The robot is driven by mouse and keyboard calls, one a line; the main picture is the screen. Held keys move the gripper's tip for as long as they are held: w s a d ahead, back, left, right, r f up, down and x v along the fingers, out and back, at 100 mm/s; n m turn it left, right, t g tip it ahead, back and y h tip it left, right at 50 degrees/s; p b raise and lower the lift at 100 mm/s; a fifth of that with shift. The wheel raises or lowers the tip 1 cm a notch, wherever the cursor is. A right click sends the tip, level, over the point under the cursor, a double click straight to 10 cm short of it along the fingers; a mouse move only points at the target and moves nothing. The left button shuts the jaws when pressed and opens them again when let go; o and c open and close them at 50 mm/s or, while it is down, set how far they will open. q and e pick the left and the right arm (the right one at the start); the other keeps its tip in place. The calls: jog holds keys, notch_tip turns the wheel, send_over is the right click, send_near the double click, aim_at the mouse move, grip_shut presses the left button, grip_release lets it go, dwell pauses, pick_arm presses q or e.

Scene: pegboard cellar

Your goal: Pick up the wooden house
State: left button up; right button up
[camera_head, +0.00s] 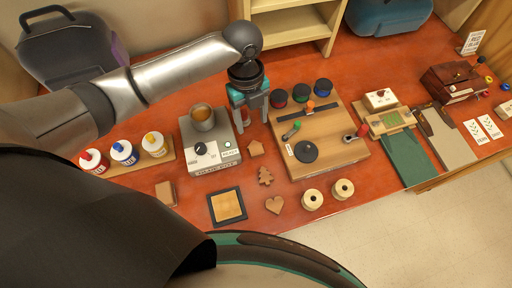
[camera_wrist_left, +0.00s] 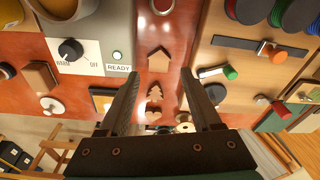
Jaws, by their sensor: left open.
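The small wooden house (camera_head: 256,148) lies flat on the red-brown worktop, between the glue warmer and the large wooden board. It also shows in the left wrist view (camera_wrist_left: 159,61), ahead of the fingertips and roughly midway between them. My left gripper (camera_head: 252,125) is open and empty. It hangs pointing down above the worktop, a little behind the house and apart from it. Its two dark fingers show in the left wrist view (camera_wrist_left: 160,78). My right gripper is not in view.
The glue warmer (camera_head: 211,157) with a pot stands left of the house. The wooden board (camera_head: 318,150) with coloured discs and tools is right. A wooden tree (camera_head: 265,176), a heart (camera_head: 274,204), a dark-framed square (camera_head: 210,207) and two spools (camera_head: 313,199) lie nearer the front edge.

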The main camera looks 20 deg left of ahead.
aim_at(255, 147)
pick_arm(q)
jog(key=f, duration=0.3)
jog(key=shift+s+d+f, duration=0.15)
jog(key=shift+s+f, duration=0.05)
jog(key=shift+f, duration=0.15)
jog(key=f, duration=0.1)
jog(key=s+f, duration=0.1)
jog(key=f, duration=0.1)
jog(key=d+f, duration=0.1)
jog(key=shift+s+f, duration=0.2)
jog(key=shift+f, duration=0.4)
jog(key=shift+c, duration=0.7)
jog(key=c, duration=0.8)
jog(key=shift+c, duration=0.2)
jog(key=shift+r, duration=0.15)
